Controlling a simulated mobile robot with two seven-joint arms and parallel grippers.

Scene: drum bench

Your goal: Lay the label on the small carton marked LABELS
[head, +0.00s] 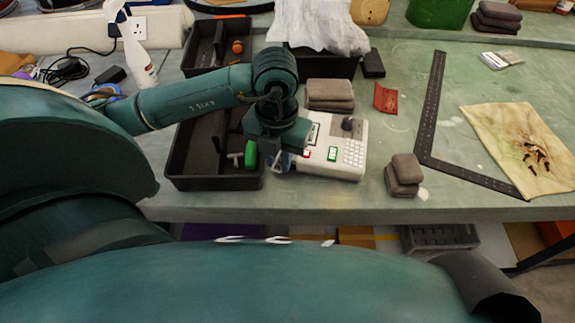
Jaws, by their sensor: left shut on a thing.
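My left gripper (281,162) points down at the left edge of a white keypad device (348,150), above the bench's front part. It is shut on a small, thin, pale thing, which appears to be the label; the gripper hides most of it, and I cannot read any print. I cannot make out a small carton marked LABELS. My right gripper is not in view.
A black divided tray (190,183) holding a green item stands left of the device. Grey stacked pads (403,175) lie to the right. Further right are a black metal square (430,110) and a stained cloth (500,125).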

